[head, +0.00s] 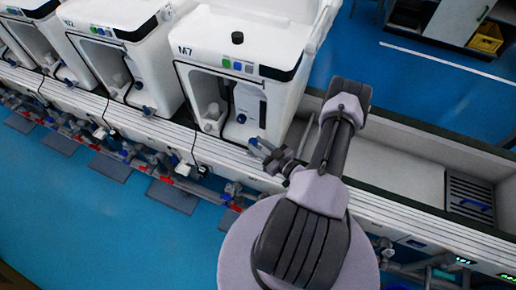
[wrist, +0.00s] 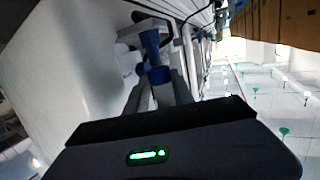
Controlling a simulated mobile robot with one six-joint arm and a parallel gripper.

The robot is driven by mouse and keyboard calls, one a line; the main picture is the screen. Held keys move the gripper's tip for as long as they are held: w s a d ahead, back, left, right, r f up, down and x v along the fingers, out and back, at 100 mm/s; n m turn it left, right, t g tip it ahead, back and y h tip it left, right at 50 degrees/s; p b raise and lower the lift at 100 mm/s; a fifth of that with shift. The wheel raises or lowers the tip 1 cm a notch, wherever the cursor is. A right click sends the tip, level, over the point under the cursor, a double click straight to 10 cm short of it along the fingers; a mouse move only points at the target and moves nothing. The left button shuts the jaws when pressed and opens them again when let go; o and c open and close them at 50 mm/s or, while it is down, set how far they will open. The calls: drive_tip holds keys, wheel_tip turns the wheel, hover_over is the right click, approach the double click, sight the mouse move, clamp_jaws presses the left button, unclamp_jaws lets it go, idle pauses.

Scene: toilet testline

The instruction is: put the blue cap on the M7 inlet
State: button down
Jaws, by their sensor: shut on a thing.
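The white M7 unit (head: 235,80) stands at the right end of the row, with its label at its top left. My gripper (head: 262,148) is low at its front right corner. In the wrist view my gripper (wrist: 160,92) is shut on the blue cap (wrist: 158,75), a small dark blue piece between the fingertips. Just beyond the cap is a grey fitting with a blue section (wrist: 150,42), close to the white housing. I cannot tell whether this is the M7 inlet, or whether the cap touches it. The fingers hide part of the cap.
Similar white units (head: 125,50) stand to the left. A white ledge (head: 160,130) runs below them, with pipes and red and blue fittings (head: 185,170) under it. A trough with a drain grate (head: 470,190) lies to the right. A dark hose (wrist: 188,18) hangs near the fitting.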

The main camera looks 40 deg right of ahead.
drive_tip(key=shift+f, duration=0.15)
drive_tip(key=shift+f+b, duration=0.4)
drive_tip(key=shift+f, duration=0.25)
drive_tip(key=c, duration=1.1)
unclamp_jaws()
drive_tip(key=shift+r+p, duration=1.05)
drive_tip(key=shift+r, duration=0.05)
drive_tip(key=s, duration=0.4)
drive_tip(key=s+p, duration=0.1)
drive_tip(key=s, duration=0.3)
drive_tip(key=s+r+p, duration=0.1)
drive_tip(key=s, duration=0.3)
